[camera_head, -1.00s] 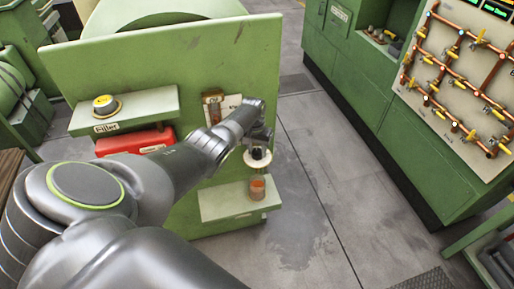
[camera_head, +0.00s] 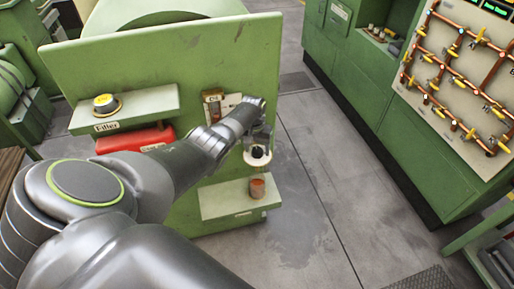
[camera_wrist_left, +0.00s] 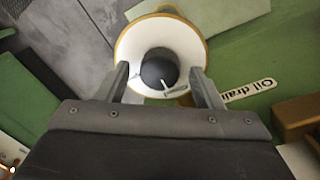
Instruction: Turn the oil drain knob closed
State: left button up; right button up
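The oil drain knob (camera_wrist_left: 158,72) is a dark round knob with a light pointer, at the centre of a white dial (camera_wrist_left: 135,45) with an orange rim. An "Oil drain" label (camera_wrist_left: 250,92) sits beside it in the left wrist view. My left gripper (camera_wrist_left: 160,72) is open, with one finger on each side of the knob and a visible gap to each side. In the head view the knob (camera_head: 257,152) and its dial show just below my left gripper (camera_head: 261,138), at the right edge of the green panel. My right gripper is out of view.
A cup of reddish liquid (camera_head: 257,188) stands on a green shelf (camera_head: 222,203) below the dial. A shelf with a yellow filler cap (camera_head: 105,102) and a red container (camera_head: 135,140) are to the left. Open floor (camera_head: 310,190) lies right of the panel.

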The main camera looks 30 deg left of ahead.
aim_at(256, 150)
pick_arm(q)
jog(key=shift+r, duration=0.5)
jog(key=r, duration=0.1)
jog(key=r+p, duration=0.1)
jog(key=r, duration=0.2)
jog(key=shift+a+r, duration=0.25)
jog(key=shift+r, duration=0.1)
notch_tip(256, 150, up, 12)
jog(key=b, duration=0.1)
jog(key=shift+s+a+f+b, duration=0.15)
jog(key=shift+s+a+b, duration=0.05)
jog(key=shift+a+b, duration=0.15)
jog(key=shift+f, duration=0.15)
